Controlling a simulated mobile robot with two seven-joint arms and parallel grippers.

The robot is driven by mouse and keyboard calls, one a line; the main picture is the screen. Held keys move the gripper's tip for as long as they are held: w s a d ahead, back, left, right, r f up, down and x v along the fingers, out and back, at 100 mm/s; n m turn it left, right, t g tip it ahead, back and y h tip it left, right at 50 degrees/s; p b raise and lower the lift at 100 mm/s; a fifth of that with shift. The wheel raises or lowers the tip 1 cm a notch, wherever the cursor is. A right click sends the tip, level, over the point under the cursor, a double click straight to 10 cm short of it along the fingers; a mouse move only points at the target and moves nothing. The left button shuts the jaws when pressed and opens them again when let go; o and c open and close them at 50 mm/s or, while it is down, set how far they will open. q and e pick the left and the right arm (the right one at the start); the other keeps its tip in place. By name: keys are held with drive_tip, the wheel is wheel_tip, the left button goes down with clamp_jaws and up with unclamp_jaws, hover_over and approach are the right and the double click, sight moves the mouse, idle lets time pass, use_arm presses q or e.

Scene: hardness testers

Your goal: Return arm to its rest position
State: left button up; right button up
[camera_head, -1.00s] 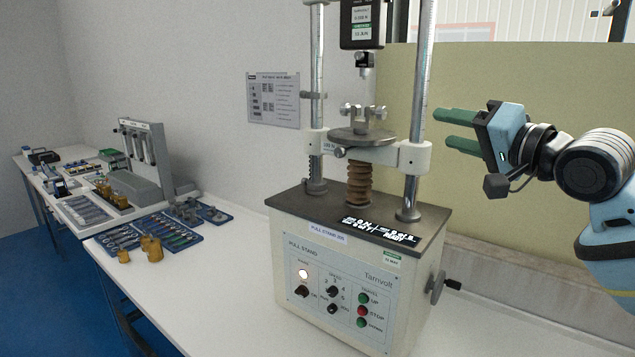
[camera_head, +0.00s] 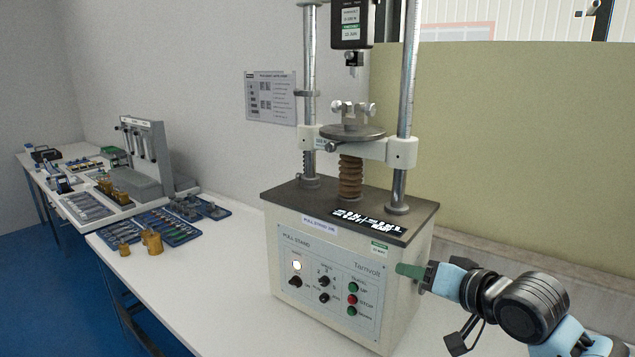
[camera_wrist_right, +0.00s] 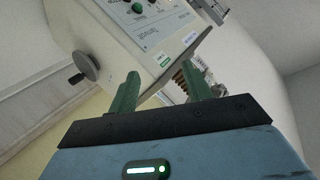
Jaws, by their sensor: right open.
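My right gripper (camera_head: 410,271) is at the right side of the pull stand (camera_head: 330,265) in the head view, level with its front panel. My left gripper is not in view.
The stand's columns and round platen (camera_head: 352,132) rise above the box. Blue tool trays (camera_head: 160,228) and brass weights (camera_head: 152,242) lie on the white table (camera_head: 225,290) at left. A yellow-green panel (camera_head: 500,140) stands behind. Bare tabletop lies in front of the trays.

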drive_tip(key=s+f+n+g+h, duration=0.1)
drive_tip(key=s+f+g+h, duration=0.1)
drive_tip(key=s+f, duration=0.75)
drive_tip(key=s+f+n+g+h, duration=0.1)
drive_tip(key=s+f+g, duration=0.1)
drive_tip(key=s+f, duration=0.8)
drive_tip(key=s+d+f+n+g+h, duration=0.1)
drive_tip(key=s+d+f+g+h, duration=0.15)
drive_tip(key=s+f, duration=0.55)
drive_tip(key=s+d+f+g+h, duration=0.15)
drive_tip(key=s+f+g, duration=0.25)
drive_tip(key=s, duration=0.8)
drive_tip(key=w+a+f+t+y, duration=0.2)
drive_tip(key=w+f+t, duration=0.3)
drive_tip(key=f, duration=0.5)
drive_tip(key=t, duration=0.2)
drive_tip(key=shift+t, duration=0.35)
